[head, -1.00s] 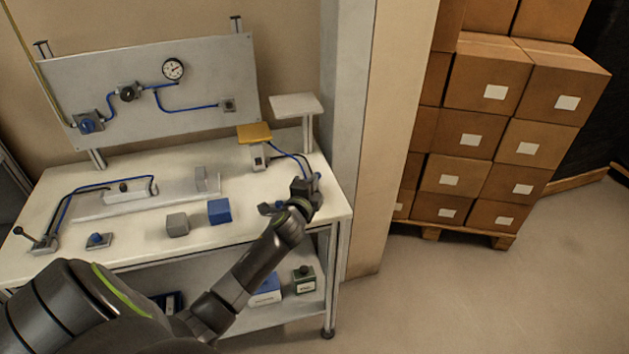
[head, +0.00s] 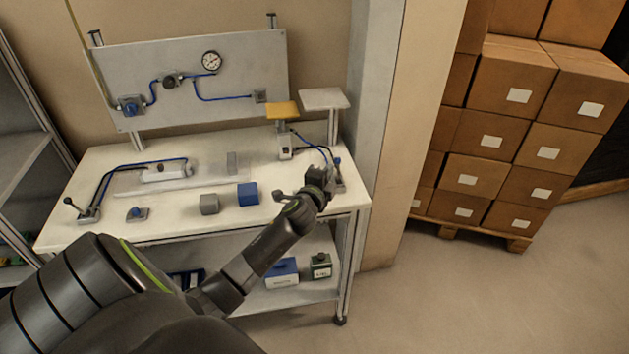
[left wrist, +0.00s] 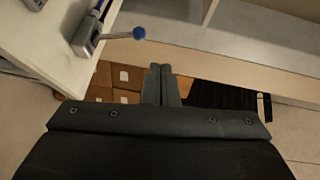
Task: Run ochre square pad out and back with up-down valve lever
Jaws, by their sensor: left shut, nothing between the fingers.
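The ochre square pad (head: 283,110) sits level on top of a small grey cylinder unit (head: 285,146) at the bench's back right. It lies beside a fixed white plate (head: 324,98), slightly lower than it. The valve lever with a blue knob (head: 337,160) stands at the bench's right end; in the left wrist view its blue ball (left wrist: 139,33) sticks out from a grey base (left wrist: 85,42). My left gripper (head: 322,176) is beside the lever, shut and empty. Its closed fingers (left wrist: 161,84) are apart from the ball. My right gripper is not in view.
A blue block (head: 247,195) and a grey block (head: 209,204) lie on the bench (head: 180,222). A gauge panel (head: 250,65) stands behind. Another lever (head: 76,208) is at the left end. A pillar (head: 378,120) stands close right of the bench, with stacked cartons beyond.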

